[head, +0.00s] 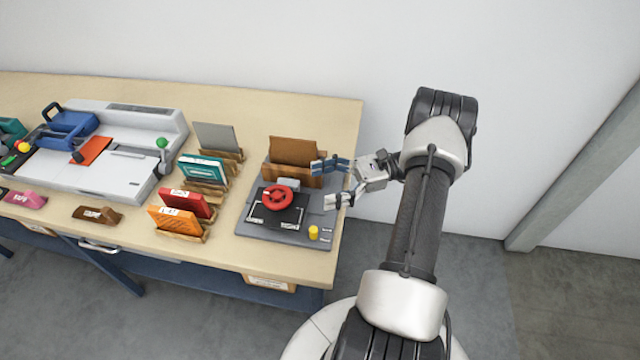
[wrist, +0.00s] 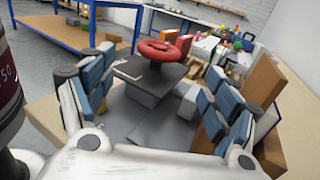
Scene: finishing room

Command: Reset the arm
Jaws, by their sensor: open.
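My gripper (head: 336,183) is open and empty in the head view. It is over the right edge of a grey press-like device (head: 280,236) near the table's right end. My arm comes in from the right. In the wrist view my gripper's blue-padded fingers (wrist: 150,105) stand wide apart. Between and beyond them are the device's dark plate (wrist: 150,72) and red handwheel (wrist: 162,50). The red handwheel also shows in the head view (head: 278,198). I see nothing between the fingers that they touch.
A brown board (head: 293,151) stands in a wooden holder behind the device, close to my gripper. Several racked books, including a red one (head: 186,203), stand left. A yellow knob (head: 313,233) is at the device's front corner. Free room lies right of the table (head: 300,262).

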